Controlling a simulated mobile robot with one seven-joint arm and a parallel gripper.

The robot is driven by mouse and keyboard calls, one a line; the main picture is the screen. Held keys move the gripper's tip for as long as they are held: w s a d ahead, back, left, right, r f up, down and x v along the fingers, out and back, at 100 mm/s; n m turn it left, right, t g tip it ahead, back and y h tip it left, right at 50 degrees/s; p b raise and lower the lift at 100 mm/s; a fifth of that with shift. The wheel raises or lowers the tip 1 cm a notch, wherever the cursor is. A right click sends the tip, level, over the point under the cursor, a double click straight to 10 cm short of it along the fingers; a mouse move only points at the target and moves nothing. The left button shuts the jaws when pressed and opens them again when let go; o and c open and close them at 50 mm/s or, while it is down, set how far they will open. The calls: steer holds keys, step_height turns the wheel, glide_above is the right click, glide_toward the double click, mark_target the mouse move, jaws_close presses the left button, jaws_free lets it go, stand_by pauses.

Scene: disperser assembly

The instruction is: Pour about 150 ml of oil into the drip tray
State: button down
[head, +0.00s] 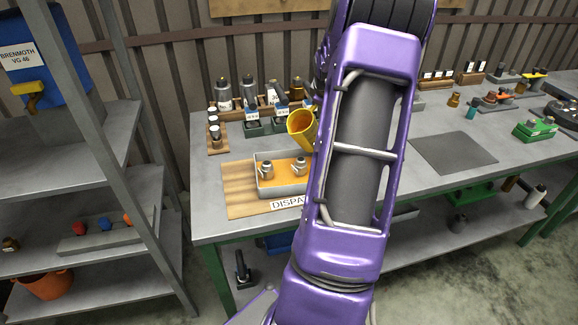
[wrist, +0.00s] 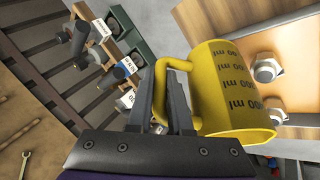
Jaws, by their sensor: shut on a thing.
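The yellow measuring jug (head: 309,137) is above the back right of the drip tray, tilted, with its mouth turned to the left in the head view. Black ml marks show on the jug in the wrist view (wrist: 222,88). My gripper (wrist: 166,98) is shut on the jug's handle; my arm hides it in the head view. The drip tray (head: 285,190) is a grey shallow box on a wooden board. Its floor looks amber, and two metal fittings (head: 267,169) stand in it. No falling stream is clear, and I cannot tell the oil level.
A blue container (head: 43,60) marked BRENMOTH VG 46 is on the left shelf. A dark mat (head: 453,153) lies to the right on the bench, with clear room around it.

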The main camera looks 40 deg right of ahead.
steer(key=shift+d+f+m+y, duration=0.15)
steer(key=shift+d+f+y, duration=0.3)
steer(key=shift+d+y, duration=0.2)
steer(key=shift+d+f+m+y, duration=0.15)
steer(key=shift+d+f+y, duration=0.3)
steer(key=shift+d+y, duration=0.15)
steer(key=shift+d+f+m+y, duration=0.15)
steer(key=shift+d+f+y, duration=0.2)
steer(key=shift+f+y, duration=0.25)
steer(key=shift+d+f+m+y, duration=0.1)
steer(key=shift+d+f+y, duration=0.25)
steer(key=shift+f+y, duration=0.3)
steer(key=shift+d+f+m+y, duration=0.15)
steer(key=shift+d+f+y, duration=0.2)
steer(key=shift+f+y, duration=0.25)
